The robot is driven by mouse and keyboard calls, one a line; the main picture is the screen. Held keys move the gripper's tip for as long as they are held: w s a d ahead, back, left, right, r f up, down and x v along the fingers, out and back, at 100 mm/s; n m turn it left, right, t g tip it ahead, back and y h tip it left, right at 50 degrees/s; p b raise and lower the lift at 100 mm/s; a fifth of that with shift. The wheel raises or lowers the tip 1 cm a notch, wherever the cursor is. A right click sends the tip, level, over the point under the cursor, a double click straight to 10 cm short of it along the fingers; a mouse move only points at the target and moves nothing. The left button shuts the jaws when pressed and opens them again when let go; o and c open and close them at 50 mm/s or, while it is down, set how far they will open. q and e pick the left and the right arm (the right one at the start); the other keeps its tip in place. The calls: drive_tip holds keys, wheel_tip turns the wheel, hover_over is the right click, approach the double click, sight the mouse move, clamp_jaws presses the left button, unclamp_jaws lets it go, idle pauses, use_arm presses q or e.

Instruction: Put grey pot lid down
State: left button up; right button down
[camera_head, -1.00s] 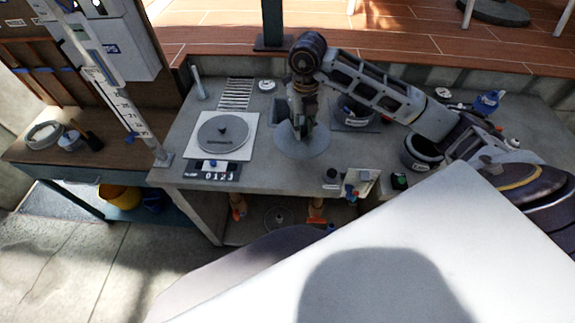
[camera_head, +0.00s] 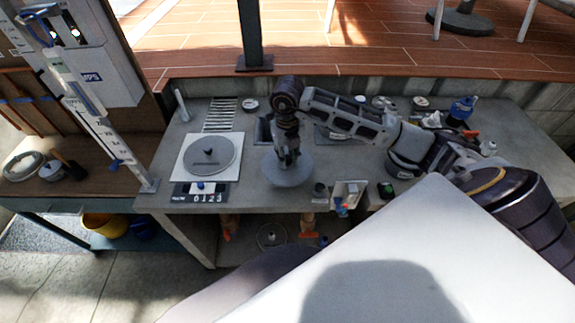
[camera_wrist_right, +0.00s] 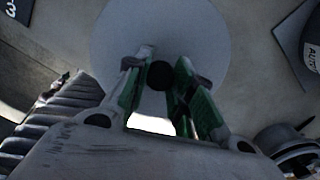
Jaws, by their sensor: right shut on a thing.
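The grey pot lid (camera_head: 289,174) is a flat round disc over the middle of the grey worktop. My right gripper (camera_head: 288,158) is above its centre, pointing down, shut on the lid's knob. In the right wrist view the dark round knob (camera_wrist_right: 160,75) sits between the two green-padded fingers (camera_wrist_right: 158,88), and the pale lid (camera_wrist_right: 160,30) spreads beyond them. The lid looks level and close to the worktop; I cannot tell whether it touches. My left gripper is not in view.
Left of the lid is a white square plate (camera_head: 183,172) with a grey disc (camera_head: 210,156) on it, and a number display (camera_head: 207,198) in front. A small light box (camera_head: 347,192) and dark cup (camera_head: 319,191) stand to the right. The worktop front edge is near.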

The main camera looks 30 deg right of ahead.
drive_tip(key=shift+f, duration=0.6)
drive_tip(key=shift+f+p, duration=0.35)
drive_tip(key=shift+f, duration=1.5)
drive_tip(key=shift+f, duration=0.2)
drive_tip(key=c, duration=1.2)
unclamp_jaws()
drive_tip(key=shift+r, duration=0.2)
